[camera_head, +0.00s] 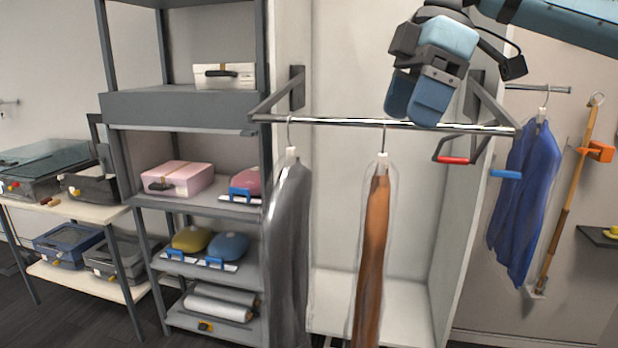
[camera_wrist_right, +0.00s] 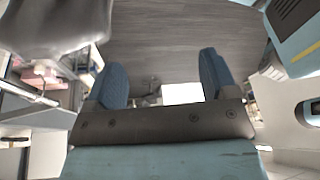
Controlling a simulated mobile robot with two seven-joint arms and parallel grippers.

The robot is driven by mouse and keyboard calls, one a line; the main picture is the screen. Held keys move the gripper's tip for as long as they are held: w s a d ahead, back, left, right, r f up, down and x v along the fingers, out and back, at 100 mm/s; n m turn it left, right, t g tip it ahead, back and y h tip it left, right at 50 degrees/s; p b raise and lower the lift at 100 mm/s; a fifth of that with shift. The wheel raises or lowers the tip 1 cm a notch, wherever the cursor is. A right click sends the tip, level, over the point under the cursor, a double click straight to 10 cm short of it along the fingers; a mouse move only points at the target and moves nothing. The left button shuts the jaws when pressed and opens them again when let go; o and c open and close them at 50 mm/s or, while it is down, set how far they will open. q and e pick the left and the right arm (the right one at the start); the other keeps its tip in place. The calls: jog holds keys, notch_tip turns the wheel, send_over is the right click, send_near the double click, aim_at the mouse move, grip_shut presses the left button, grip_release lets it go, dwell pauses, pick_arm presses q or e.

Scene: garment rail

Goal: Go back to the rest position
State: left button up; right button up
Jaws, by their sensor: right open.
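My right gripper (camera_head: 418,100) is in the upper right of the head view, its blue fingers pointing down in front of the right part of the garment rail (camera_head: 335,121). It is open and empty; the right wrist view shows its two blue fingers (camera_wrist_right: 165,85) well apart. A grey garment in a clear cover (camera_head: 291,220) hangs from the left part of the rail. An orange-brown garment in a clear cover (camera_head: 375,240) hangs near its middle. A hanger with a red grip (camera_head: 453,160) is near the rail's right end. My left gripper is not in view.
A grey shelf unit (camera_head: 180,106) with boxes stands left of the rail. A table (camera_head: 75,212) with cases is at the far left. A blue garment (camera_head: 527,195) and an orange-brown pole (camera_head: 565,205) hang on the right wall. A white cabinet (camera_head: 340,75) stands behind the rail.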

jog(key=s+a+f+n+g+y+p, duration=0.2)
jog(key=a+f+n+g+y+p, duration=0.25)
jog(key=a+f+y, duration=1.35)
jog(key=d+f+m+t+h+p, duration=0.1)
jog(key=d+f+m+t+h, duration=0.5)
jog(key=f+m+t, duration=0.45)
jog(key=d+f+m+t+h+p, duration=0.1)
jog(key=d+f+m+t+h, duration=0.4)
jog(key=d+f+m+t, duration=0.55)
pick_arm(q)
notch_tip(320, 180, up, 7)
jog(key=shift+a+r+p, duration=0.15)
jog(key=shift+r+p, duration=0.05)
jog(key=shift+p, duration=0.25)
pick_arm(e)
jog(key=s+d+f+g+h, duration=0.2)
jog(key=s+d+f+h, duration=0.1)
jog(key=s+f, duration=0.6)
jog(key=s+d+f+g+h, duration=0.2)
jog(key=s+d+f+h, duration=0.2)
jog(key=s+f, duration=0.5)
notch_tip(320, 180, down, 5)
jog(key=shift+s+d+r+n+h, duration=0.15)
jog(key=shift+s+d+n+h, duration=0.25)
jog(key=shift+d, duration=0.5)
